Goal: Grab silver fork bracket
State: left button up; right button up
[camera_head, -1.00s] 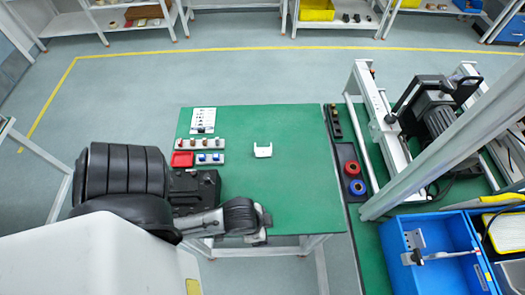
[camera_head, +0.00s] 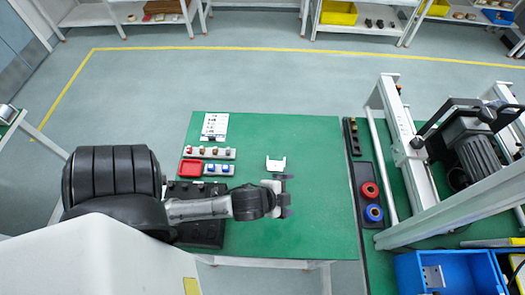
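The silver fork bracket (camera_head: 275,163) is a small, pale U-shaped piece lying on the green table, right of the part rows. Its open side faces the back of the table. My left gripper (camera_head: 287,196) reaches in from the left, just in front of the bracket and a little to its right. Its two dark fingers are spread apart with nothing visible between them. The gripper's far finger is close to the bracket's front edge; I cannot tell its height above the table. My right gripper is not in view.
The green table (camera_head: 325,200) is clear right of the gripper. A printed sheet (camera_head: 214,126), a red tray (camera_head: 190,169) and part racks (camera_head: 209,153) lie on the left. A dark tray (camera_head: 370,195) with red and blue rings and a blue bin (camera_head: 460,270) stand to the right.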

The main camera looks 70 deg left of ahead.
pick_arm(q)
jog(key=w+r+m+t+h+b, duration=0.2)
jog(key=w+r+m+t+h, duration=0.3)
jog(key=w+r+m+t, duration=0.7)
jog(key=n+g+y+b, duration=0.2)
jog(key=n+g+b, duration=0.5)
jog(key=n+g, duration=2)
send_near(275, 167)
jog(key=s+n+t, duration=0.2)
jog(key=n+t, duration=0.1)
jog(key=s+n+t, duration=0.1)
jog(key=s, duration=0.1)
jog(key=shift+a+f+n+t, duration=0.25)
jog(key=shift+f+n+t, duration=0.05)
jog(key=shift+n+t, duration=0.1)
jog(key=shift+s+d+f, duration=0.1)
jog(key=shift+d+f, duration=0.1)
jog(key=shift+f, duration=0.65)
jog(key=shift+s+d+f, duration=0.1)
jog(key=shift+d+f, duration=0.05)
jog(key=shift+f, duration=0.7)
jog(key=shift+d+f, duration=0.2)
jog(key=shift+f, duration=1)
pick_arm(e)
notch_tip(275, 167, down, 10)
pick_arm(q)
jog(key=shift+c, duration=0.3)
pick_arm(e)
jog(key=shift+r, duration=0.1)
